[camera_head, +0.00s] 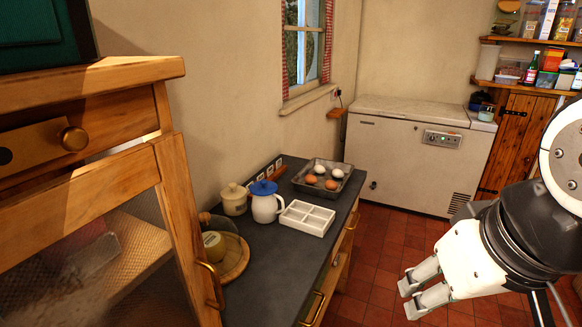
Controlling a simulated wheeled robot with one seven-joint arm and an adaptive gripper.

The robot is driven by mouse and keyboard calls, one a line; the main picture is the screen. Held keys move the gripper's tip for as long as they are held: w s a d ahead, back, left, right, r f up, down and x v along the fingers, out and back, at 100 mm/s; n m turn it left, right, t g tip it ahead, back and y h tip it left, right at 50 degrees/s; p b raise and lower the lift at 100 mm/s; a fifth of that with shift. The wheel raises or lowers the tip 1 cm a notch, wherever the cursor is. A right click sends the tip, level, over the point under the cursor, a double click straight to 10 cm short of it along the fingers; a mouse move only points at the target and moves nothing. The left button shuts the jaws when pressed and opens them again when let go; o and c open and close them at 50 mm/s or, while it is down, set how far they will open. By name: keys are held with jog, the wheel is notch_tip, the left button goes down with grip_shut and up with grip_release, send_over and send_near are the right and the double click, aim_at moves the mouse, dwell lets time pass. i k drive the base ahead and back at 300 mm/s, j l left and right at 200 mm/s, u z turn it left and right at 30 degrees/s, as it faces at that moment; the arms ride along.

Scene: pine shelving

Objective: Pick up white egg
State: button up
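Two white eggs lie in the back part of a dark metal tray (347,182) on the grey counter. One white egg (319,168) is at the back left of the group, and the other white egg (337,173) is to its right. Two brown eggs, one on the left (311,180) and one on the right (331,184), lie in front of them. My gripper (409,297) is at the lower right, over the red tiled floor, well apart from the tray and counter. Its two fingers are spread and nothing shows between them.
A white divided dish (307,218) stands in front of the tray. A white jug with a blue lid (266,203), a cream pot (233,200) and a round wooden board (236,262) stand to the left. A white chest freezer (405,150) stands behind. Floor between counter and gripper is clear.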

aim_at(318, 169)
jog(key=i+l+u, duration=0.15)
jog(key=i+l, duration=0.15)
jog(key=i+l+u, duration=0.15)
jog(key=i+l, duration=0.15)
jog(key=l, duration=0.15)
jog(key=i+l+u, duration=0.1)
jog(key=i+l, duration=0.2)
jog(key=l, duration=0.15)
jog(key=i+l+u, duration=0.15)
jog(key=l, duration=0.3)
jog(key=i+l+u, duration=0.25)
jog(key=i+l, duration=0.55)
jog(key=i, duration=0.1)
